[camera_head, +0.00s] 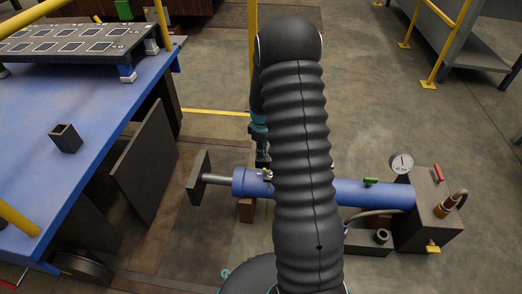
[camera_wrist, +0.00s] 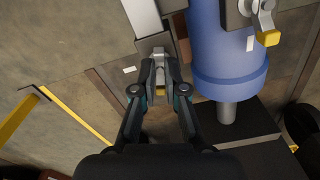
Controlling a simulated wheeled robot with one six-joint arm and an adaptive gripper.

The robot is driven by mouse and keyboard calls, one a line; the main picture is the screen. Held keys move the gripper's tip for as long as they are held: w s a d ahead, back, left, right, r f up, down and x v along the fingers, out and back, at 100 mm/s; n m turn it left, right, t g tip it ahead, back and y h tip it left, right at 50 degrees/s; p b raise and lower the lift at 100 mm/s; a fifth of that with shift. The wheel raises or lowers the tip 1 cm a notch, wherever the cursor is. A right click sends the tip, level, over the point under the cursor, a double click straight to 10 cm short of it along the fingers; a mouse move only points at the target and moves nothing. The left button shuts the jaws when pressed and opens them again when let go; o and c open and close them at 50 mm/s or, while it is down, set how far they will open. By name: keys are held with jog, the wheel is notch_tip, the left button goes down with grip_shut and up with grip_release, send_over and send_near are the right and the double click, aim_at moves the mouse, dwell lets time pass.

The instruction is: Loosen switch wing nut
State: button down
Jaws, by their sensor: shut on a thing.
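My gripper (camera_wrist: 160,75) points at a grey switch bracket (camera_wrist: 154,42) beside the blue cylinder (camera_wrist: 228,50). Its two fingers are closed on a small metallic piece with a bit of yellow, which looks like the switch wing nut (camera_wrist: 160,92); the fingers hide most of it. In the head view my gripper (camera_head: 262,160) reaches down at the left end of the blue cylinder (camera_head: 372,193). My arm hides the middle of the cylinder there.
A metal lever with a yellow tip (camera_wrist: 268,38) sits on the cylinder. A pressure gauge (camera_head: 402,163) and dark block (camera_head: 420,215) stand at its right end. A blue table (camera_head: 95,115) is at left. Open floor (camera_head: 400,95) lies behind.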

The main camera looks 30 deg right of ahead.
jog(key=shift+w+n, duration=0.1)
jog(key=shift+n, duration=1.8)
jog(key=shift+d+r, duration=0.1)
jog(key=c, duration=1.2)
grip_release()
notch_tip(320, 180, up, 12)
jog(key=shift+f, duration=0.1)
